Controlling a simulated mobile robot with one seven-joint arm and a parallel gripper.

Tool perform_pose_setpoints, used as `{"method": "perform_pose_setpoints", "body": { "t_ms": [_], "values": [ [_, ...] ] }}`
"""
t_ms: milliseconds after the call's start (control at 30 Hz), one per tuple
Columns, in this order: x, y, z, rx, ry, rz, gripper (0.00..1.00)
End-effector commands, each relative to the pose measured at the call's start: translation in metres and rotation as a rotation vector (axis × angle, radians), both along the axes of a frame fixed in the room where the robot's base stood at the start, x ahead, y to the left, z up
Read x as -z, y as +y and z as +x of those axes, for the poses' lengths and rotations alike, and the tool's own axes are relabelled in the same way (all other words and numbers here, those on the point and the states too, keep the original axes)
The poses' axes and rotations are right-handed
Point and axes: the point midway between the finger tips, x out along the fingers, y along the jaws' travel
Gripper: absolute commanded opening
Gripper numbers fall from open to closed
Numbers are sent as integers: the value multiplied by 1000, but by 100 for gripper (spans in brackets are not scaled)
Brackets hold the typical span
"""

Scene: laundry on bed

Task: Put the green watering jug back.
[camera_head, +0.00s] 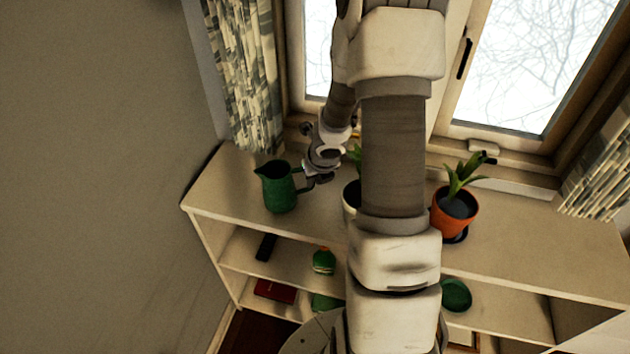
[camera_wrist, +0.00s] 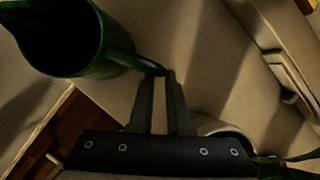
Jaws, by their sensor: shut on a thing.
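The green watering jug (camera_head: 278,188) is upright at the left end of the shelf unit's top. Its handle points right, toward my gripper (camera_head: 308,182). In the wrist view the jug (camera_wrist: 85,45) is at the upper left, seen from above into its dark opening. My gripper (camera_wrist: 160,75) is shut on the end of the jug's handle, with its fingertips close together there. I cannot tell whether the jug's base touches the shelf top.
The shelf top (camera_head: 520,240) is clear at the right. An orange pot with a plant (camera_head: 455,210) and a white pot (camera_head: 350,200), partly behind my arm, stand on it. A green bottle (camera_head: 323,261) stands on the shelf below. A curtain (camera_head: 245,80) and window are behind.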

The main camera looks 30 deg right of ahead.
Motion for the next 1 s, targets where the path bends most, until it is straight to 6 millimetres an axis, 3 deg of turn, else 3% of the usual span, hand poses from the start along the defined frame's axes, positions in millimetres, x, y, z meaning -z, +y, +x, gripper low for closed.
{"method": "perform_pose_setpoints", "body": {
  "t_ms": [133, 167, 300, 700, 1000],
  "values": [
    [4, 0, 1, 0, -2, 0, 0],
    [3, 0, 0, 0, 0, 0, 21],
    [3, 0, 0, 0, 0, 0, 46],
    [-3, 0, 0, 0, 0, 0, 46],
    [-51, 3, -18, -1, -1, 0, 46]
  ]
}}
